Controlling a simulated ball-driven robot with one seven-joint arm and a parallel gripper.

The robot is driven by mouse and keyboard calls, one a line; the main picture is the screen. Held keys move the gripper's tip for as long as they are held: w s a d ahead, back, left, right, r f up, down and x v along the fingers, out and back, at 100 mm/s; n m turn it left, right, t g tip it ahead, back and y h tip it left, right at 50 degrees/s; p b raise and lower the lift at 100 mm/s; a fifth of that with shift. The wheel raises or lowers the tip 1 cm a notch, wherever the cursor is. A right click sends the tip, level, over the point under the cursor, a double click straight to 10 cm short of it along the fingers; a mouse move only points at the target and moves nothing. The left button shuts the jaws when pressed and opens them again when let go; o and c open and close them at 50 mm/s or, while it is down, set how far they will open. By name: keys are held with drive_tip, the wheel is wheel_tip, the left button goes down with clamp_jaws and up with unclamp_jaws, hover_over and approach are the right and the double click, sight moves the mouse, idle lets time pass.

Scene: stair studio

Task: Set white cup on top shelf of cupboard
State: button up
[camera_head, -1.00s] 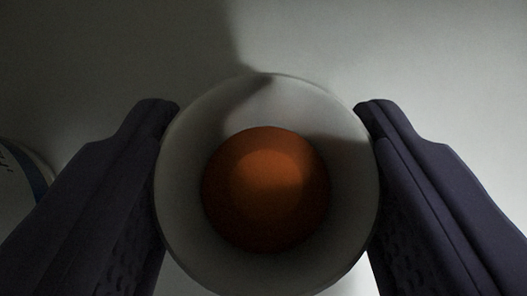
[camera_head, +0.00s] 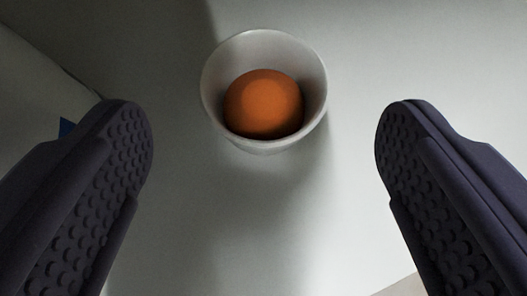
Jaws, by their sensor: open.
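The white cup (camera_head: 212,95) stands upright on a pale flat surface, in the upper middle of the view. An orange round thing (camera_head: 263,103) sits inside the cup. My gripper (camera_head: 263,125) is open, with one dark finger at the left and one at the right. The fingers are spread wide, and the cup is beyond them, apart from both. Whether the pale surface is the top shelf of the cupboard cannot be told from this view.
The pale surface (camera_head: 400,60) is clear around the cup. An edge of the surface shows at the bottom right.

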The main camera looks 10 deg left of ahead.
drive_tip(key=p+v, duration=0.2)
drive_tip(key=v, duration=0.4)
drive_tip(key=shift+s+d, duration=0.1)
drive_tip(key=shift+s, duration=0.1)
